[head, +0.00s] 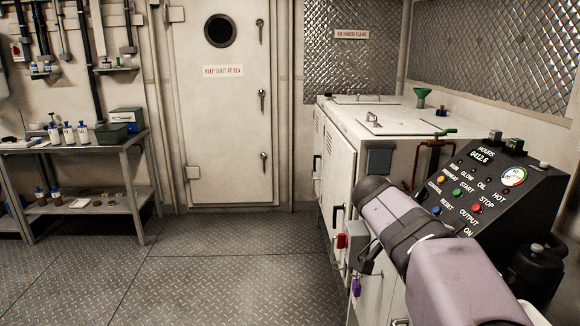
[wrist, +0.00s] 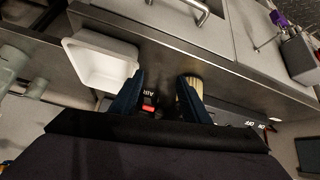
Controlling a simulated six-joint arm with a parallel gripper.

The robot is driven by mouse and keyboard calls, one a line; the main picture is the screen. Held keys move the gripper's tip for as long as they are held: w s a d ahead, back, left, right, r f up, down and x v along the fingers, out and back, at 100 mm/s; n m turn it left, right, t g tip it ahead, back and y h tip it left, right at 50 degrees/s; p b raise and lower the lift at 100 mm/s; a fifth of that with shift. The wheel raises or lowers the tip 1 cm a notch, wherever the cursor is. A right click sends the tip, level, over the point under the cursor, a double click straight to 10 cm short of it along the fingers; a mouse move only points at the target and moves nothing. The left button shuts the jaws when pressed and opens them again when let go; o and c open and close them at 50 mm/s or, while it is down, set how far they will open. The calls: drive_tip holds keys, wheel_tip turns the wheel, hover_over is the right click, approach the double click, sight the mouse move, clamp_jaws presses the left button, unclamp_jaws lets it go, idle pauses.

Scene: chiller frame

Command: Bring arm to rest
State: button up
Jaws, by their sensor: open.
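My gripper (wrist: 160,84) shows in the wrist view as two dark blue fingers, spread apart with nothing held between them. A small black part marked AIR with a red patch (wrist: 148,108) shows between the fingers, beyond them. A tan ribbed cylinder (wrist: 191,92) shows by the right finger; whether they touch I cannot tell. In the head view my arm (head: 410,225) reaches in from the lower right, in front of the white machine housing (head: 340,160).
A black control panel (head: 490,190) stands right of my arm. A red part (head: 342,240) and purple padlock (head: 356,287) are close to its left. A white tray (wrist: 100,65) is left of the fingers. A metal bench (head: 75,152) stands far left. The floor (head: 215,265) between is clear.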

drive_tip(key=s+a+f+n+y+p, duration=0.1)
drive_tip(key=s+a+f+n+y, duration=0.3)
drive_tip(key=s+a+f+n, duration=0.55)
drive_tip(key=s+a+f+n+y+p, duration=0.25)
drive_tip(key=s+a+f+n, duration=0.4)
drive_tip(key=f, duration=0.55)
wheel_tip(320, 180, up, 20)
drive_tip(key=y+p, duration=0.1)
drive_tip(key=p, duration=1.8)
drive_tip(key=shift+s+a+r+m+g+p, duration=0.2)
drive_tip(key=shift+s+a+m+g+p, duration=0.1)
drive_tip(key=shift+g+p, duration=0.1)
drive_tip(key=shift+c, duration=0.3)
